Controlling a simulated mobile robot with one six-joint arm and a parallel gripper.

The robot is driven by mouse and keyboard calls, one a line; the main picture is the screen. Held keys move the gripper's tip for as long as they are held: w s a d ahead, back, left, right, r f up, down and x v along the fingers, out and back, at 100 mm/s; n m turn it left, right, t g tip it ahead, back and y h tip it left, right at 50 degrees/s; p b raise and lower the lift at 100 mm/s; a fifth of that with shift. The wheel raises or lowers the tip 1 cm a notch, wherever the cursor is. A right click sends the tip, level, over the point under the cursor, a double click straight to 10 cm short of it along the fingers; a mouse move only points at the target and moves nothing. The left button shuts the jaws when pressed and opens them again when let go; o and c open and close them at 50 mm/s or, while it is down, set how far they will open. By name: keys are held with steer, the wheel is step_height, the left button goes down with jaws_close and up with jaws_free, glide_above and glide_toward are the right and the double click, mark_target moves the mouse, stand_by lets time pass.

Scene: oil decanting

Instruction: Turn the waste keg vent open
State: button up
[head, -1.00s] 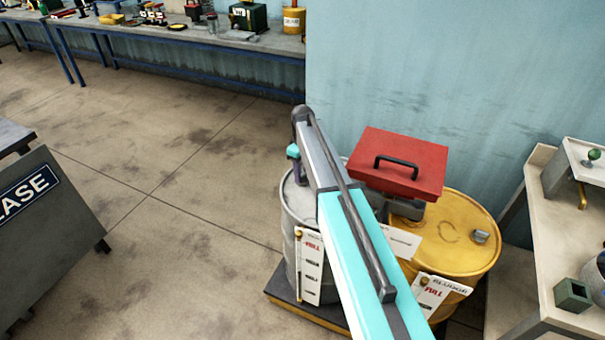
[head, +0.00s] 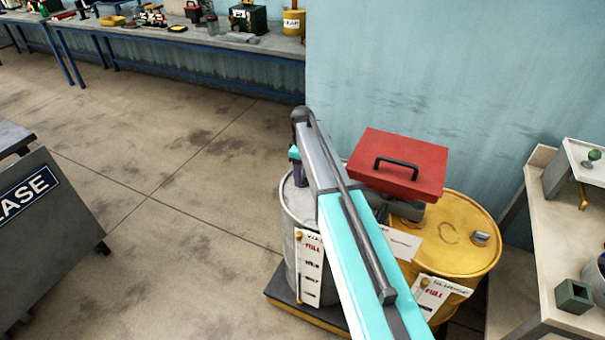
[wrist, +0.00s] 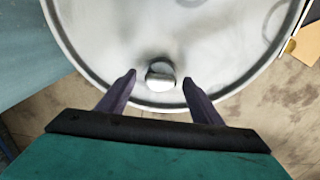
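The waste keg is the pale grey drum (head: 289,228), partly hidden behind my arm in the head view. Its round lid (wrist: 105,38) fills the upper part of the wrist view. The vent, a small silvery round cap (wrist: 160,76), sits near the lid's rim. My gripper (wrist: 160,79) is open, with one dark finger on either side of the cap and a gap on both sides. How far the fingertips are above the lid is hard to tell. In the head view my gripper (head: 298,172) points down over the keg's top, mostly hidden by my arm.
A yellow drum (head: 465,225) stands to the right, with a red toolbox (head: 420,150) above it. A white card with "FULL" (head: 310,268) hangs on the grey keg. A wall rises behind; a bench (head: 550,240) stands right.

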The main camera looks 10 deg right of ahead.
mark_target(303, 176)
stand_by(0.3)
step_height(303, 176, up, 14)
steer(key=b, duration=0.2)
steer(key=shift+f, duration=0.15)
stand_by(0.5)
stand_by(0.3)
